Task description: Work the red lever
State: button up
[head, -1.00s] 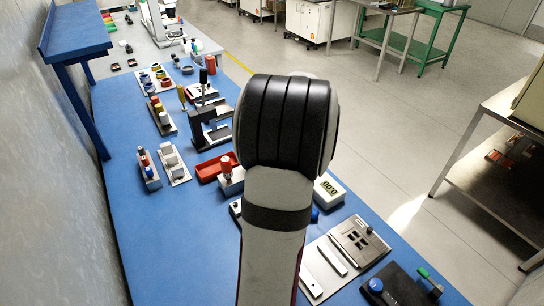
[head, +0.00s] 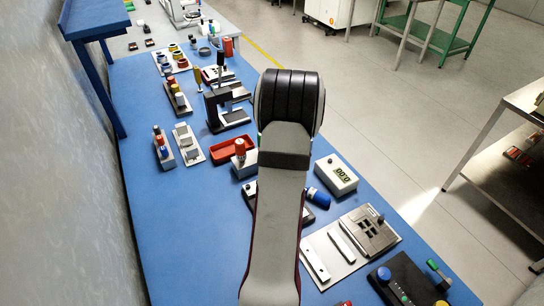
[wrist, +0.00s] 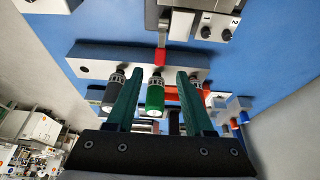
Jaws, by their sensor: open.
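In the wrist view, a grey bar (wrist: 140,62) carries short handles on ribbed metal collars: a grey one (wrist: 95,103) at left and a green one (wrist: 155,97) in the middle. A red part (wrist: 207,97), which may be the red lever, shows beside the right finger and is partly hidden by it. My gripper (wrist: 159,74) has two teal fingers spread apart with nothing held. The green handle shows between them; I cannot tell whether they touch anything. In the head view my arm hides the gripper and its surroundings.
A blue bench (head: 180,230) holds a red tray (head: 222,152), a black press (head: 214,112), a display box (head: 337,172) and a dark panel (head: 395,275) with a green lever (head: 436,266). A blue shelf (head: 95,18) overhangs the left. Bare bench lies at front left.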

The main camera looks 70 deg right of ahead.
jog(key=x, duration=0.5)
jog(key=shift+f, duration=0.2)
grip_shut()
